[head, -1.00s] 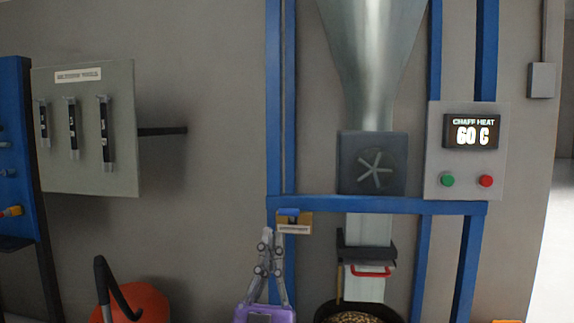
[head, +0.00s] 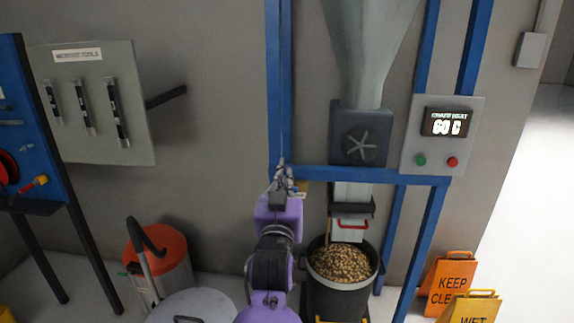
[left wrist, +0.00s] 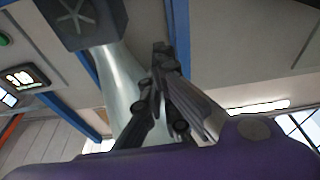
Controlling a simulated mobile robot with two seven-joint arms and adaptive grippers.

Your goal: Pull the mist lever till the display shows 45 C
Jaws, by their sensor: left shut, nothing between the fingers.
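The display (head: 446,122) on the grey control box at the right reads "CHAFF HEAT" and 60 C. Its screen also shows at the left of the left wrist view (left wrist: 22,80), tilted. My left gripper (head: 282,172) is raised in front of the blue frame post, at the left end of the crossbar. It is shut and empty. Its fingers (left wrist: 165,62) point up in the left wrist view. A small tan plate (head: 302,187) is partly hidden behind the gripper. I cannot make out the mist lever itself, or whether the fingers touch anything. My right gripper is out of view.
A metal chute (head: 372,50) with a fan box (head: 359,135) feeds a black bucket (head: 345,290) of pellets. A red-handled gate (head: 351,226) sits above it. An orange-lidded drum (head: 158,250) stands left. Yellow and orange floor signs (head: 452,280) stand right.

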